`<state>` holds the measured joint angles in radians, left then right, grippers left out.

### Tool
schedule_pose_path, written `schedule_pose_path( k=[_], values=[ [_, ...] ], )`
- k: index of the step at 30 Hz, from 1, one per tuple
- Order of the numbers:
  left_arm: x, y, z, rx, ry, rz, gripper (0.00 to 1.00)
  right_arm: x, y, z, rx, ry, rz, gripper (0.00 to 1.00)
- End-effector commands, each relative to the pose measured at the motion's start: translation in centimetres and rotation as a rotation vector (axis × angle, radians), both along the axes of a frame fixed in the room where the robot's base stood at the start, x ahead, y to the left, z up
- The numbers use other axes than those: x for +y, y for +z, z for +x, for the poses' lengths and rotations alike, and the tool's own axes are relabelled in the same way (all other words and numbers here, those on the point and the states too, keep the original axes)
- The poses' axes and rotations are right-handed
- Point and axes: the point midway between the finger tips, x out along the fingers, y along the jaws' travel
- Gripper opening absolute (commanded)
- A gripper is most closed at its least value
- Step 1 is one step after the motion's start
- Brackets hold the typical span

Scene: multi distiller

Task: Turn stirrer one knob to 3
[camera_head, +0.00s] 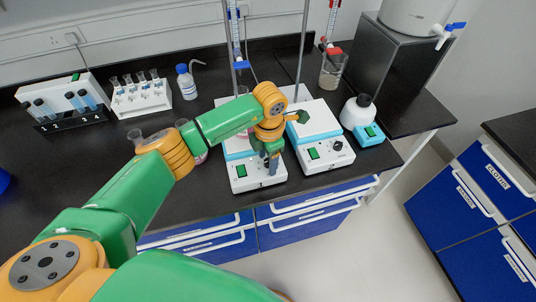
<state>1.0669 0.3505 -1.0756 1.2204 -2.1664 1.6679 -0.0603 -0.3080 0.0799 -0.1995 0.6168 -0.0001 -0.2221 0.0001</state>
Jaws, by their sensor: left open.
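Two white stirrers with blue-edged tops stand side by side near the front edge of the bench. The left stirrer (245,183) has a green display on its front, and its top is largely covered by my arm. The right stirrer (325,155) shows a green display and a dark knob (337,146). My left gripper (271,164) is open and points down at the right part of the left stirrer's front. The left stirrer's knob is hidden or too small to make out at the fingers, so I cannot tell whether they touch it. My right gripper is not in view.
Burette stands rise behind the stirrers, with a beaker (331,72) at the right one. A white flask-like vessel (357,111) stands right of the stirrers. Tube racks (140,97) and a blue-capped bottle (187,84) stand at the back left. The bench front (215,205) is clear.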

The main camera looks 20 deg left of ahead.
Motion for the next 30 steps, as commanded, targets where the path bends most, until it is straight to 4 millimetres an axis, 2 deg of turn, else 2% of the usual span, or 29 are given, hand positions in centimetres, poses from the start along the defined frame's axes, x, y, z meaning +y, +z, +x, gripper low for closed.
schedule_pose_path(
  k=[5,6,12,13,23,30],
  values=[
    [0.0,-0.2,0.0,0.0,-0.001,-0.001,0.63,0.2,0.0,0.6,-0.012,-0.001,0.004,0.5],
    [-0.1,-0.2,0.0,0.0,-0.001,-0.001,0.6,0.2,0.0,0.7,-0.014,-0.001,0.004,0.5],
    [-0.1,-0.1,0.0,0.0,-0.001,-0.003,0.06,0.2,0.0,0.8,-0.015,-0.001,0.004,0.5],
    [-0.1,-0.1,0.0,0.0,-0.001,-0.003,0.0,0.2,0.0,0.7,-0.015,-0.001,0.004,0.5],
    [-0.1,-0.2,0.0,0.0,-0.029,-0.002,0.0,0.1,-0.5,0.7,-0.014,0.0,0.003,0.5],
    [0.0,-0.5,0.0,-0.001,-0.162,0.002,0.0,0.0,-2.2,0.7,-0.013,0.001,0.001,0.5]
  ],
)
